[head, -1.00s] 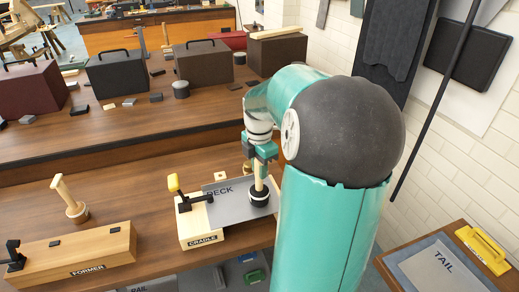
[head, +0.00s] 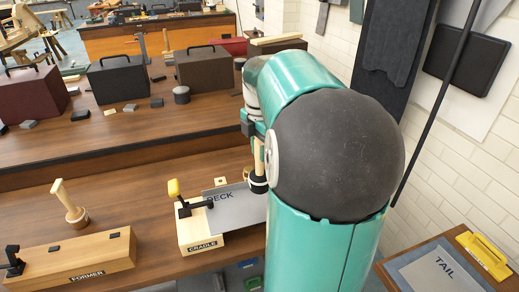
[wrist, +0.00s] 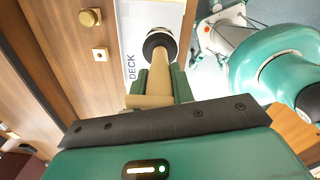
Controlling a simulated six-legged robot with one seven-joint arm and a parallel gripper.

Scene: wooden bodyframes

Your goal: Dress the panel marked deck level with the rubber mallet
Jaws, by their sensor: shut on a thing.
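My gripper (wrist: 160,85) is shut on the pale wooden handle of the black-headed rubber mallet (wrist: 159,43). In the head view the mallet (head: 258,185) hangs head down, handle upright, over the far right part of the grey panel marked DECK (head: 236,208). I cannot tell whether its head touches the panel. The panel lies on the wooden block labelled CRADLE (head: 205,243), under a black clamp with a yellow grip (head: 175,188). My arm hides the panel's right end. The panel also shows in the wrist view (wrist: 132,35).
Another mallet, with a brown head (head: 74,214), stands left, behind the FORMER block (head: 85,262). A panel marked TAIL (head: 440,270) lies on a side table at right. Toolboxes (head: 118,76) stand on the raised shelf behind.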

